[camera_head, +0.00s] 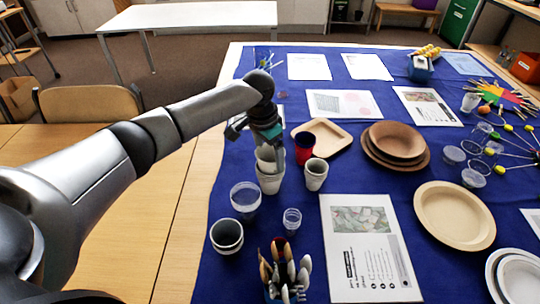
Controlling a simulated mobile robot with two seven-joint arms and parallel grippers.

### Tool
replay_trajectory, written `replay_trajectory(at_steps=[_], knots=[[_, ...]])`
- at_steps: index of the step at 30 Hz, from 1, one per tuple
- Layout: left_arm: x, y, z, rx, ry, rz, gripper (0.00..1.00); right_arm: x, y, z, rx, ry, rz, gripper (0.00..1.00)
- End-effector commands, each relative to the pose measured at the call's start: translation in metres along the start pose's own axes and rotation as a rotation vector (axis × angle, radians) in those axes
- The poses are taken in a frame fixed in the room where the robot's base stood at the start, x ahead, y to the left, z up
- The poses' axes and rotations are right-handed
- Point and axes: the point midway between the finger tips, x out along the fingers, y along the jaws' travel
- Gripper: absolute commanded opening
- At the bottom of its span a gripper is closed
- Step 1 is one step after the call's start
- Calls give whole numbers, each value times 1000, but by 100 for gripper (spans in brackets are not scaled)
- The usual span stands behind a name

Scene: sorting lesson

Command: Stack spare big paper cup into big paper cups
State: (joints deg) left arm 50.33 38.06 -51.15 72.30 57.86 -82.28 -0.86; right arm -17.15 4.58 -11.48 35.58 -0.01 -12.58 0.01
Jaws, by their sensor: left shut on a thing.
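My left gripper (268,138) points down over the left part of the blue cloth. It is shut on the upper white paper cup (266,158), which is upright. Directly below are the white big paper cups (269,184), standing on the cloth. The held cup lines up with them and its lower part seems to meet or enter their mouth; I cannot tell how deep it sits. The fingertips partly hide the held cup's rim. My right gripper is not in view.
Close right stand a red and blue cup (304,150) and a single white cup (316,177). Wooden plates (455,216) and papers (368,250) lie right.

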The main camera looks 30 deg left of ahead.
Motion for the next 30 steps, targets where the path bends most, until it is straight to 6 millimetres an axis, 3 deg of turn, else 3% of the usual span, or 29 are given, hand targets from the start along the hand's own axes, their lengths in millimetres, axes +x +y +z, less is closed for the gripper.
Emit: replay_trajectory(at_steps=[19,20,23,30], knots=[[12,1,2,1,-1,1,38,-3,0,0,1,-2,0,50],[12,1,2,1,-2,1,90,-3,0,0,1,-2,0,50],[13,1,3,1,-4,1,100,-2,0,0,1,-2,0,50],[11,0,2,0,-2,1,100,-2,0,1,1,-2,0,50]])
